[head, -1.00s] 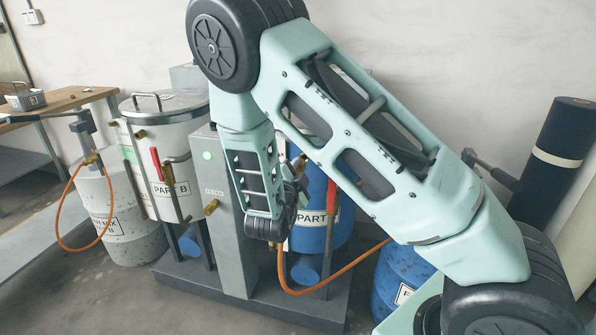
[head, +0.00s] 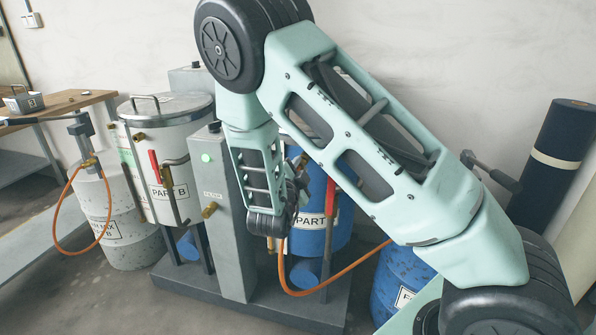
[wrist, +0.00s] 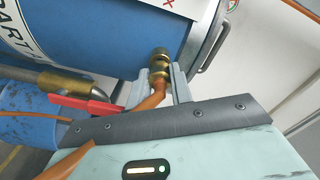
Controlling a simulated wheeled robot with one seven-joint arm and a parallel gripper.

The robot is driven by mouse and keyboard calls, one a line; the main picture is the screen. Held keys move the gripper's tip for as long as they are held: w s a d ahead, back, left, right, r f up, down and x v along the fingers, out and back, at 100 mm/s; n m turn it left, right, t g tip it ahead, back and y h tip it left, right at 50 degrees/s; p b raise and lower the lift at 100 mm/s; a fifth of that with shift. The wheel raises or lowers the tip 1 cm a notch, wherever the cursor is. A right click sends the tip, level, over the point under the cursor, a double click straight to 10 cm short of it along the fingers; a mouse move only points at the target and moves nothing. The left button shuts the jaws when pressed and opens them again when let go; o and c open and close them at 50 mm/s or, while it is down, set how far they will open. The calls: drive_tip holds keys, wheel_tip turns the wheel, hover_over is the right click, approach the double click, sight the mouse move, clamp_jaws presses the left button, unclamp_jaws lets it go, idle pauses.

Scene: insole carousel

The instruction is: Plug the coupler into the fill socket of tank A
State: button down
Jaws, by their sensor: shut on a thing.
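Tank A is the blue tank (head: 315,236) labelled PART A, partly hidden behind my arm in the head view. Its blue wall (wrist: 110,35) fills the upper left of the wrist view. My gripper (wrist: 161,76) is shut on the brass coupler (wrist: 161,73), with the orange hose (wrist: 150,103) trailing from it. A brass fitting (wrist: 159,54) sits right at the coupler's front, by the tank's edge. I cannot tell whether it is the fill socket or part of the coupler, nor whether the two are joined. In the head view my fingertips are hidden.
A red-handled valve (wrist: 85,107) and its pipe lie left of my fingers in the wrist view. A grey column (head: 228,220) stands left of my wrist, with white tank B (head: 180,135) beyond. A blue drum (head: 388,285) stands below my arm.

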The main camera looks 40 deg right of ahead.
drive_tip(key=shift+w+d, duration=0.3)
drive_tip(key=shift+d, duration=0.15)
drive_tip(key=c, duration=1.2)
unclamp_jaws()
drive_tip(key=shift+o, duration=0.2)
drive_tip(key=b+v, duration=0.1)
drive_tip(key=v, duration=1.6)
drive_tip(key=shift+s+a, duration=0.1)
drive_tip(key=shift+a, duration=0.05)
